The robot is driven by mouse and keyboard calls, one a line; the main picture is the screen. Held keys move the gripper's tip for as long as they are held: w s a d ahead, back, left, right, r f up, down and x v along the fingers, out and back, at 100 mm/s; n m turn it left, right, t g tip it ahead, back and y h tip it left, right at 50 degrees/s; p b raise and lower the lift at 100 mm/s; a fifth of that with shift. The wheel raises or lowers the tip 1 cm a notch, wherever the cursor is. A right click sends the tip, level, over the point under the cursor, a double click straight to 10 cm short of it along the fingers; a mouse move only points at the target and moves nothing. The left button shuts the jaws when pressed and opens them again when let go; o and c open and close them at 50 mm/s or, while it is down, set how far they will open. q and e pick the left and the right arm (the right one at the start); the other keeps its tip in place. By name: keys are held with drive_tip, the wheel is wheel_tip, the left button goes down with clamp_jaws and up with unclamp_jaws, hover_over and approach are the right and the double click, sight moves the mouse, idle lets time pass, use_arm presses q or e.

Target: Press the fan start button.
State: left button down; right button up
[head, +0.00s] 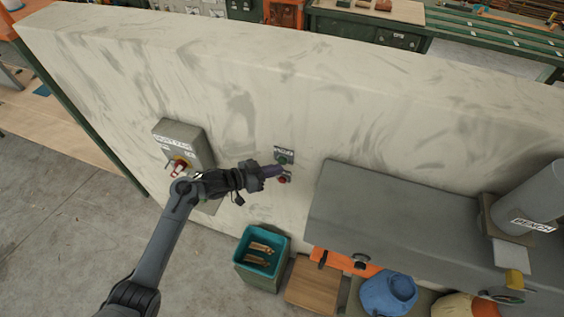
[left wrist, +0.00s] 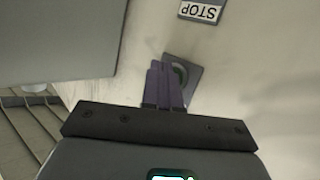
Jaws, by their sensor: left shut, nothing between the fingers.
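A small grey plate with a green button (head: 284,159) is on the pale wall, with a label above it. A red button (head: 285,179) sits just below. My left gripper (head: 279,171) is shut and empty, its purple fingers at the wall between the two buttons in the head view. An upside-down STOP label (left wrist: 201,11) shows above the plate there. I cannot tell whether the fingertips touch. My right gripper is not in view.
A grey switch box (head: 196,146) with a red and yellow knob stands out from the wall beside my left forearm. The wall above the buttons is clear.

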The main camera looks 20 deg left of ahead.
use_arm(q)
drive_tip(key=shift+w, duration=0.35)
idle(0.7)
drive_tip(key=shift+s, duration=0.1)
drive_tip(key=shift+s+p, duration=0.6)
drive_tip(key=shift+s, duration=0.1)
drive_tip(key=s+p, duration=0.4)
drive_tip(key=s, duration=0.1)
idle(0.4)
idle(0.5)
